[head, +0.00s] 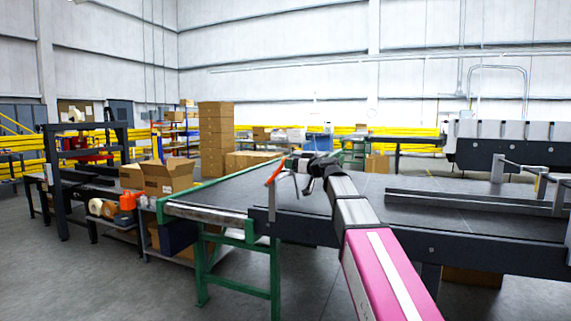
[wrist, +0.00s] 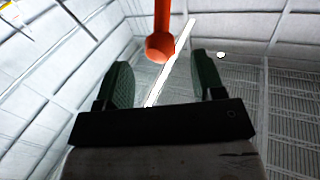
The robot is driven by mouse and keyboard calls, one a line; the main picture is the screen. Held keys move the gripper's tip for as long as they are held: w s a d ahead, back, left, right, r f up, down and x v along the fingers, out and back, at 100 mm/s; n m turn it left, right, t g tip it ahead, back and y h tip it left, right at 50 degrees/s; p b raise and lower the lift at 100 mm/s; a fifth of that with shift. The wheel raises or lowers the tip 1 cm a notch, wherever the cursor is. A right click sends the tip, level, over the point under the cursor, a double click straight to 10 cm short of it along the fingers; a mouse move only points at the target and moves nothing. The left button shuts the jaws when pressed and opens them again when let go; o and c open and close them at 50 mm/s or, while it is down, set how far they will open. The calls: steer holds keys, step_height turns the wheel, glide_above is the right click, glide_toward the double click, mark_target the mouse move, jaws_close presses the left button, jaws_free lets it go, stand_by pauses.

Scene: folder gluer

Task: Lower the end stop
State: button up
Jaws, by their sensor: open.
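An orange lever (head: 275,173) tilts up at the top of a grey upright post (head: 271,200) on the near left corner of the dark table; I take it for the end stop's handle. My gripper (head: 291,168) is just right of the lever, reaching toward it. In the wrist view, the orange lever (wrist: 161,44) comes down from the top edge, its rounded end between the lines of the two green-padded fingers. My gripper (wrist: 158,72) is open, with clear space between the fingers. Whether the lever lies between the pads or beyond them I cannot tell. The stop's plate is not clearly visible.
A green-framed roller conveyor (head: 207,214) adjoins the table's left end. The dark table (head: 490,233) has a long rail (head: 470,203) on top. An open carton (head: 167,177) and stacked boxes (head: 215,140) stand behind. The floor at front left is clear.

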steer(key=x, duration=0.5)
steer(key=shift+w+a, duration=0.15)
jaws_close()
steer(key=shift+a, duration=0.1)
